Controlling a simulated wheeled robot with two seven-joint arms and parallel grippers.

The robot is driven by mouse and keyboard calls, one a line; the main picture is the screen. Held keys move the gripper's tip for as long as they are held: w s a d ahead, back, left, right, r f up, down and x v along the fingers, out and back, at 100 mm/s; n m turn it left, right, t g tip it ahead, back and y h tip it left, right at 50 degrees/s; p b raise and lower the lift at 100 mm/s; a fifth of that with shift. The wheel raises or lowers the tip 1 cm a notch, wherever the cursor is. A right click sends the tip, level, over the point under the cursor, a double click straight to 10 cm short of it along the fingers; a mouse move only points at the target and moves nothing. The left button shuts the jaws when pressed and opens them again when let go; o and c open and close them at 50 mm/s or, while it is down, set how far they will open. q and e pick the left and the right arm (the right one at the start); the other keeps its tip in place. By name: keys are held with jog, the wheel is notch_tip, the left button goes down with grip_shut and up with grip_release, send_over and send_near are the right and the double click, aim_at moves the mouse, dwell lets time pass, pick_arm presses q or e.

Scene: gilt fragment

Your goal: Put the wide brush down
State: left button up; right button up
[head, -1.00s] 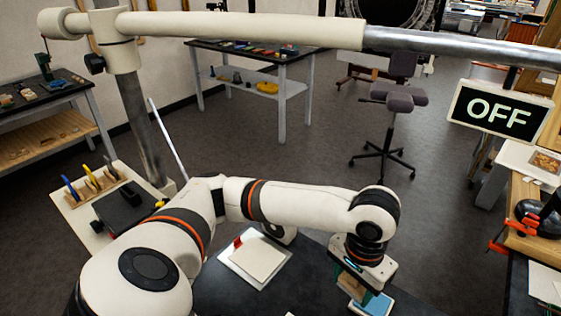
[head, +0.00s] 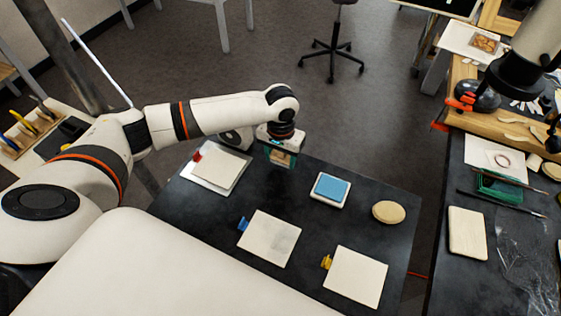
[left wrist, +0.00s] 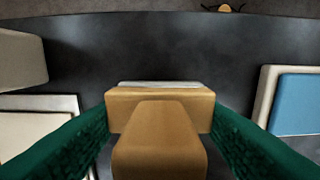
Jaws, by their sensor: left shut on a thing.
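My left gripper (head: 280,158) is shut on the wide brush (head: 282,151) over the far part of the dark table (head: 330,255). In the left wrist view, the brush's tan wooden body (left wrist: 160,140) sits between the two green fingers, with a pale strip along its far edge. I cannot tell whether the brush touches the table. A blue pad in a white tray (head: 331,187) lies to the right of the gripper; its blue top also shows in the left wrist view (left wrist: 300,103). My right gripper is not in view.
A white tile with a red tab (head: 215,168) lies left of the gripper. Two pale tiles (head: 269,238) (head: 356,275) with blue and yellow tabs lie nearer me. A round tan disc (head: 389,212) lies at the right. The dark table surface just around the gripper is clear.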

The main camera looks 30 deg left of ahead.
aim_at(280, 161)
pick_arm(q)
jog(key=shift+f, duration=1.55)
jog(key=shift+f, duration=0.1)
jog(key=o, duration=0.9)
notch_tip(280, 161, up, 12)
jog(key=shift+r+b, duration=0.15)
jog(key=shift+b, duration=0.65)
jog(key=shift+s, duration=0.1)
